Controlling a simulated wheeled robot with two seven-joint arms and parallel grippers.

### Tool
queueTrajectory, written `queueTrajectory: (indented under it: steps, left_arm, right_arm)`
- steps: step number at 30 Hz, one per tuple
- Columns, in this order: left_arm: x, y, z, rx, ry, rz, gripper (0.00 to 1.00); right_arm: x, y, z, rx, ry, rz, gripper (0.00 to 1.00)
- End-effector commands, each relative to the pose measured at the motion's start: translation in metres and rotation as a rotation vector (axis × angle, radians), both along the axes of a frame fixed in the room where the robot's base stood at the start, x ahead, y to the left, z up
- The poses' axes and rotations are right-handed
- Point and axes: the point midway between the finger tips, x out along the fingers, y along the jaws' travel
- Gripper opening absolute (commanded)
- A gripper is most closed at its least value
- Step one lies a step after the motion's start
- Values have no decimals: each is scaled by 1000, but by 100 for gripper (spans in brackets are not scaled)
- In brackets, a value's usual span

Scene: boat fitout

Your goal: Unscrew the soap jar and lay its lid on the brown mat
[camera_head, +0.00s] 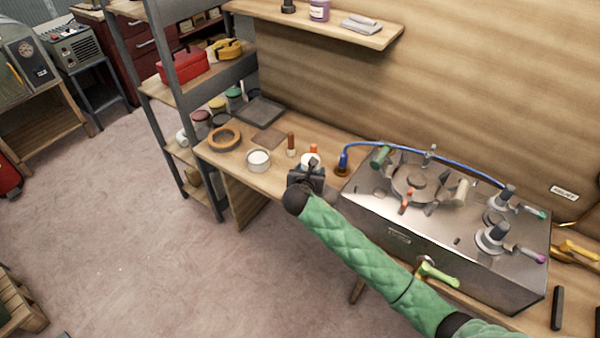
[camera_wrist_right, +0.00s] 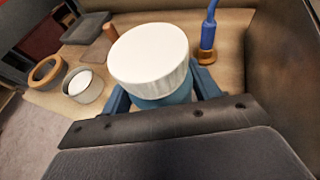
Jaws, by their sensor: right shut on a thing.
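My right gripper (camera_head: 306,176) is at the front edge of the bench, left of the metal unit. It is shut on a jar with a white ridged lid (camera_wrist_right: 150,52) and a blue body (camera_wrist_right: 165,99); blue fingers flank the body. The lid sits on the jar. In the head view the jar's white lid (camera_head: 311,160) is partly hidden by the gripper. I cannot tell whether the jar touches the bench. The brown mat (camera_head: 268,138) lies flat and bare further back left; it also shows in the right wrist view (camera_wrist_right: 94,54). My left gripper is not in view.
A white round container (camera_head: 258,161) and a brown ring (camera_head: 224,139) stand left of the jar. A brown peg (camera_head: 291,146) stands just behind it. A dark tray (camera_head: 260,111) lies behind the mat. A blue hose (camera_head: 343,160) and metal unit (camera_head: 400,235) are right.

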Motion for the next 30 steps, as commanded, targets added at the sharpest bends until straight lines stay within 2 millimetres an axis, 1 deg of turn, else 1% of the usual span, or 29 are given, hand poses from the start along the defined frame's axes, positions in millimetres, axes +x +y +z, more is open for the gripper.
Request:
queueTrajectory:
  steps: [3,7,12,19,20,21,25,26,30]
  left_arm:
    - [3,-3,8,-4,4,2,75]
    - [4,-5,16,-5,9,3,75]
    - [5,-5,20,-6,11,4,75]
    - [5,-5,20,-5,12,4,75]
    - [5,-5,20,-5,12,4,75]
    - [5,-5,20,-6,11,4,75]
    - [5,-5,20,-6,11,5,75]
    - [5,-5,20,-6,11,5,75]
    - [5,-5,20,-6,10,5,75]
  right_arm:
    - [-12,-10,8,2,-1,0,31]
    - [-19,-17,15,0,-1,0,31]
    - [-23,-20,19,1,-1,1,31]
    - [-23,-20,19,1,0,0,31]
    - [-23,-20,19,1,0,0,55]
    - [-23,-20,19,1,0,0,47]
    - [-23,-20,19,1,0,0,22]
    - [-23,-20,19,1,0,0,20]
    - [-23,-20,19,1,0,0,20]
